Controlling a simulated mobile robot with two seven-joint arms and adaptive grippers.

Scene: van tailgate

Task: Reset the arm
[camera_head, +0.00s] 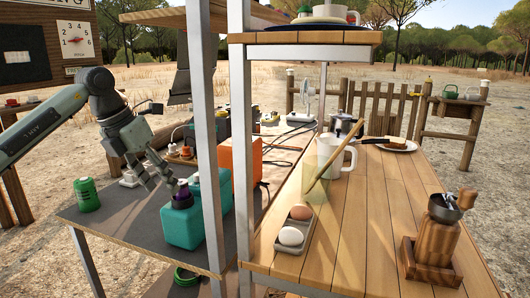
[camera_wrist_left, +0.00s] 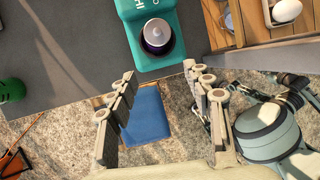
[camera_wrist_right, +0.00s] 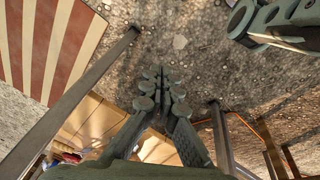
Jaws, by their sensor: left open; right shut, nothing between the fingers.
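A green can (camera_head: 87,195) stands left on the grey table (camera_head: 110,225). Dark poles (camera_wrist_right: 75,95) flank the right gripper.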

